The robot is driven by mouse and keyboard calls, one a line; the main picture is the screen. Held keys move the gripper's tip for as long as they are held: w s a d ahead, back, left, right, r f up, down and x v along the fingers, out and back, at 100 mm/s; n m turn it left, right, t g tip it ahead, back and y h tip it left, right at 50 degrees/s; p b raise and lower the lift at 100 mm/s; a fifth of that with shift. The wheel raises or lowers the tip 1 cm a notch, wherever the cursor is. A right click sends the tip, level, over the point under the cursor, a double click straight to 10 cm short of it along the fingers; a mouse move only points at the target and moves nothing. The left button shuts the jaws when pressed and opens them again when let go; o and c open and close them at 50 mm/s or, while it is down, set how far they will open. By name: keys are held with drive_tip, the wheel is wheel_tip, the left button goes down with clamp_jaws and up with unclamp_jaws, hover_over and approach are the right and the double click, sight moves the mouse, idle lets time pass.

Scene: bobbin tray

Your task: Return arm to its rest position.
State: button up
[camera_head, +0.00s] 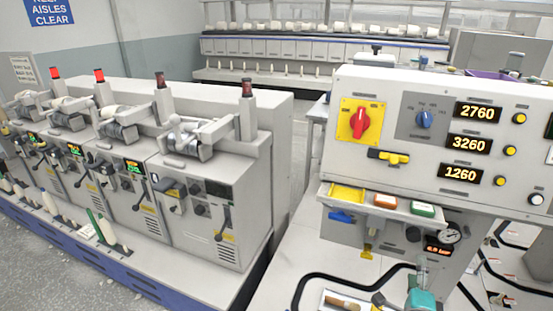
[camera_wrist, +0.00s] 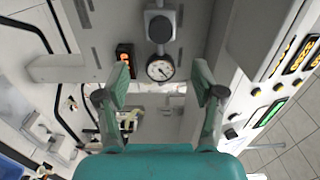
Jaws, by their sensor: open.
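My gripper (camera_wrist: 161,72) shows in the wrist view with its two green fingers spread apart and nothing between them. In the camera_head view my gripper (camera_head: 421,278) is at the bottom edge, in front of the control panel's lower part, and most of my arm is out of the picture. A round pressure gauge (camera_wrist: 160,68) shows beyond and between the fingertips in the wrist view. I cannot tell how far the fingers are from it.
The control panel (camera_head: 440,95) has a red knob (camera_head: 361,123), numeric displays and a shelf of coloured pieces (camera_head: 384,201). The gauge (camera_head: 450,236) is below it. A row of winding machines (camera_head: 200,165) stands left. Black tubing (camera_head: 340,281) lies on the worktop near my gripper.

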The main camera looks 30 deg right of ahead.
drive_tip(key=s+a+f+n+t+y, duration=0.1)
drive_tip(key=s+a+f+n+y, duration=0.1)
drive_tip(key=a+n, duration=0.45)
drive_tip(key=s+a+f+n+t+y, duration=0.1)
drive_tip(key=s+a+f+n+y, duration=0.15)
drive_tip(key=a, duration=0.65)
drive_tip(key=s+a+f+n+t+y, duration=0.1)
drive_tip(key=s+a+f+n+y, duration=0.15)
drive_tip(key=a+n, duration=0.4)
drive_tip(key=s+a+r+n+y, duration=0.2)
drive_tip(key=s+a+n+y, duration=0.4)
drive_tip(key=s+a+n, duration=0.6)
drive_tip(key=s+a, duration=0.1)
drive_tip(key=s, duration=0.2)
drive_tip(key=shift+y, duration=0.4)
drive_tip(key=shift+r, duration=0.1)
idle(1.9)
